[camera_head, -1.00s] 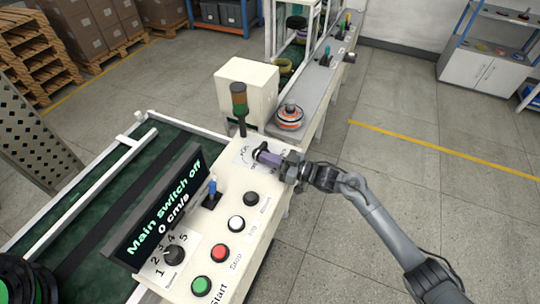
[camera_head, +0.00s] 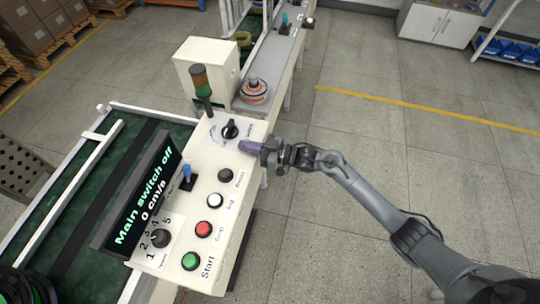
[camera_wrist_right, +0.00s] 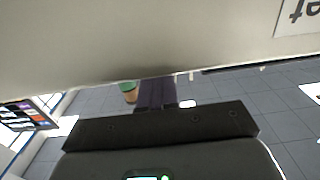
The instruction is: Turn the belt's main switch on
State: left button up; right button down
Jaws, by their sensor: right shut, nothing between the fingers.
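The belt's main switch (camera_head: 230,129) is a black rotary knob on a white plate at the far end of the white control panel (camera_head: 208,178). The display (camera_head: 146,200) reads "Main switch off" and "0 cm/s". My right gripper (camera_head: 246,147) is shut and empty, its purple fingertips just right of and nearer than the knob, apart from it. In the right wrist view the purple fingers (camera_wrist_right: 156,95) show below a large pale surface that fills the top. The knob is not seen there. My left gripper is not in view.
Black, white, red and green buttons (camera_head: 191,261), a blue-topped lever (camera_head: 186,173) and a speed dial (camera_head: 160,238) sit on the panel. A signal lamp (camera_head: 200,82) stands beyond the knob. A hub motor (camera_head: 254,90) rests on the belt line behind. Floor at right is clear.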

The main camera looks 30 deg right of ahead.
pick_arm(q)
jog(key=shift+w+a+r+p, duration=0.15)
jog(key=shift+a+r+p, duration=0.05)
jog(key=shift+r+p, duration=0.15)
pick_arm(e)
jog(key=s+d, duration=0.3)
jog(key=s, duration=0.4)
jog(key=shift+s, duration=0.25)
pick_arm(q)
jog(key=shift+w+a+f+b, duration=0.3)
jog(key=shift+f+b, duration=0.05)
pick_arm(e)
jog(key=w+d, duration=0.3)
jog(key=d, duration=0.3)
jog(key=shift+w+d, duration=0.2)
jog(key=shift+d, duration=0.1)
jog(key=shift+f, duration=0.1)
